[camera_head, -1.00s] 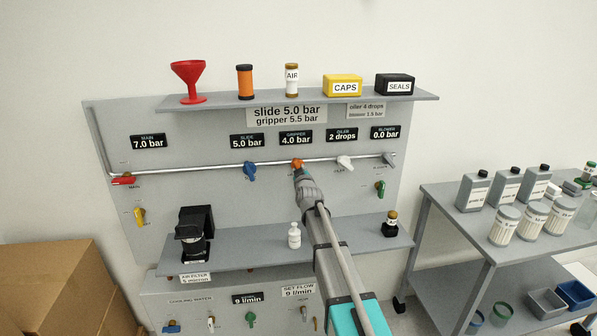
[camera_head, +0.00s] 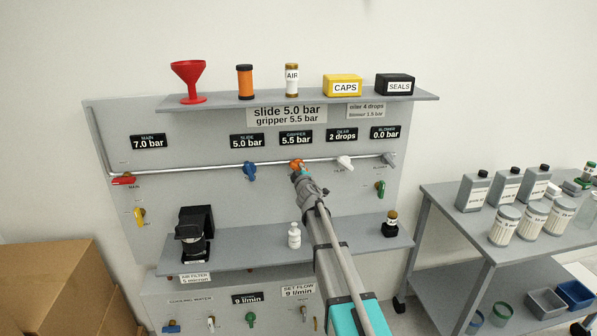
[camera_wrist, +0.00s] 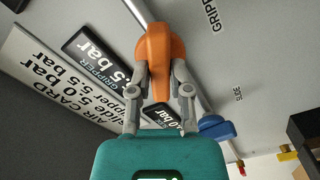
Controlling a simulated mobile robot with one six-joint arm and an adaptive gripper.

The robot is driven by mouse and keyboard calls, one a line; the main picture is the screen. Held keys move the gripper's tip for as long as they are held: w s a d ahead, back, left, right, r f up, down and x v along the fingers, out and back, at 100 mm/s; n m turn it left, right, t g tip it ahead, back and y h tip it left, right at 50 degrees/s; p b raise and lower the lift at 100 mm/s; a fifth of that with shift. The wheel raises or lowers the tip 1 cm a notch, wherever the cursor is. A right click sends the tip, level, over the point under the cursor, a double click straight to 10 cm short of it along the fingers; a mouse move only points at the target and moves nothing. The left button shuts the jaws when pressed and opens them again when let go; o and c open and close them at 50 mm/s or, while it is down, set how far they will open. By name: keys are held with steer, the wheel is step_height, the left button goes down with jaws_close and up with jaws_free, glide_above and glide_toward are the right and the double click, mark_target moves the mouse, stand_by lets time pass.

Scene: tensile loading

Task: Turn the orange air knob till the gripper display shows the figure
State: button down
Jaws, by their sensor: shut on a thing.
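The orange air knob (camera_head: 297,164) sits on the pipe below the gripper display (camera_head: 296,137), which reads 5.5 bar. My gripper (camera_head: 299,172) is at the knob. In the wrist view my gripper (camera_wrist: 161,88) has one finger on each side of the orange knob's handle (camera_wrist: 159,60) and is shut on it. A sign (camera_head: 287,115) above the displays reads slide 5.0 bar, gripper 5.5 bar. The gripper display also shows in the wrist view (camera_wrist: 95,55), partly cut off by the knob and seen at a slant.
A blue knob (camera_head: 249,171) is left of the orange one, under the slide display (camera_head: 246,141) at 5.0 bar. A white knob (camera_head: 345,162) is to the right. A shelf (camera_head: 270,256) with a white bottle (camera_head: 294,235) lies below my arm.

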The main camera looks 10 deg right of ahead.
steer(key=c, duration=0.6)
jaws_free()
steer(key=shift+o, duration=0.2)
steer(key=s, duration=1.2)
